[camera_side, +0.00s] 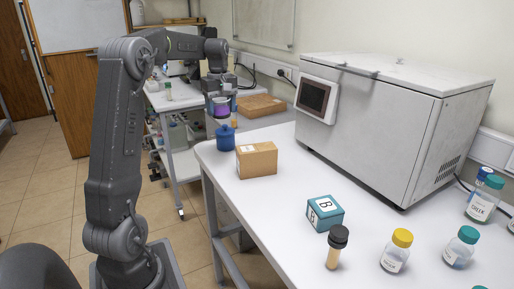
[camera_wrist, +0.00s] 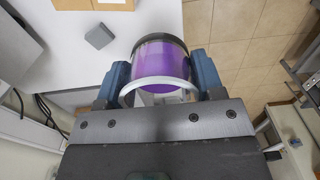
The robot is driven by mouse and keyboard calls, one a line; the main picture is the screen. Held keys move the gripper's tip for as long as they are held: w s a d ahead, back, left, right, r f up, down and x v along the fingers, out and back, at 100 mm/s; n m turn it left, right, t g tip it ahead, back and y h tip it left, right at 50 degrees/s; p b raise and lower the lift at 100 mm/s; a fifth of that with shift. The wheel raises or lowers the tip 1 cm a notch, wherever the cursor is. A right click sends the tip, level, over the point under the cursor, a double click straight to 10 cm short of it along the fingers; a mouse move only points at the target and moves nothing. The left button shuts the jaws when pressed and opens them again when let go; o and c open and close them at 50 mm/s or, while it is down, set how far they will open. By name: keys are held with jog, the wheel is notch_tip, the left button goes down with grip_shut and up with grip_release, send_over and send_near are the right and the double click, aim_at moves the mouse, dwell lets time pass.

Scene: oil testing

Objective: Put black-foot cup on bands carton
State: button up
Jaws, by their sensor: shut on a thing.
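The cup (camera_wrist: 162,62) has a clear purple body, a dark band at its far end and a pale ring at its near end. My gripper (camera_wrist: 160,78) is shut on it, one blue-grey finger on each side. In the side view the same cup (camera_side: 221,107) hangs in my gripper at the far end of the bench, above and behind a blue jar. A brown carton (camera_side: 257,160) stands on the bench, nearer the camera than the cup; its print is too small to read. A flatter brown carton (camera_side: 261,106) lies farther back. I cannot tell which is the bands carton.
The blue jar (camera_side: 226,138) stands close beside the nearer carton. A large white chest machine (camera_side: 395,120) fills the bench's back. A teal box (camera_side: 325,213) marked B, a black-capped vial (camera_side: 335,248) and several bottles stand nearer. The bench between carton and teal box is clear.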

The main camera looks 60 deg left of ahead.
send_over(257, 147)
notch_tip(257, 147, down, 7)
jog(key=shift+s+r, duration=0.1)
jog(key=shift+r, duration=0.05)
jog(key=shift+f, duration=2)
jog(key=o, duration=1)
jog(key=shift+f, duration=0.15)
